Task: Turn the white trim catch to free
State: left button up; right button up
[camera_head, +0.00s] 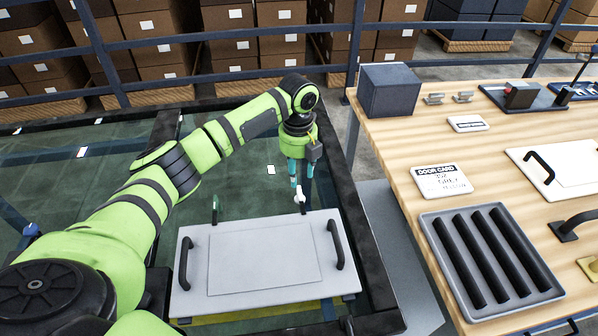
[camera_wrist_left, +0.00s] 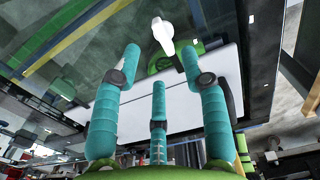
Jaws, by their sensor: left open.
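The white trim catch (camera_head: 300,196) stands at the far edge of a pale grey door panel (camera_head: 196,262), right of the panel's middle. In the left wrist view the white catch (camera_wrist_left: 162,32) shows just beyond the fingertips, with a green part beside its base. My left gripper (camera_head: 301,180) is above and behind the catch with its teal fingers pointing down. In the left wrist view the left gripper (camera_wrist_left: 160,54) has its fingers spread, with nothing visibly held between them. I cannot tell whether a finger touches the catch. My right gripper is not in view.
A small dark green upright part (camera_head: 214,209) stands at the panel's far edge, to the left. Black handles rise at the panel's left (camera_head: 185,263) and right (camera_head: 336,244). A wooden bench (camera_head: 405,135) on the right carries a grey ribbed tray (camera_head: 437,252) and a dark box (camera_head: 390,90).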

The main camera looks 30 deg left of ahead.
aim_at(298, 192)
pick_arm(q)
jog(key=shift+s+f, duration=0.15)
jog(key=shift+f, duration=0.25)
notch_tip(298, 192, down, 5)
jog(key=shift+s+d+f+p, duration=0.15)
jog(key=shift+f+p, duration=0.05)
jog(key=shift+p, duration=0.3)
jog(key=shift+f, duration=0.2)
grip_shut()
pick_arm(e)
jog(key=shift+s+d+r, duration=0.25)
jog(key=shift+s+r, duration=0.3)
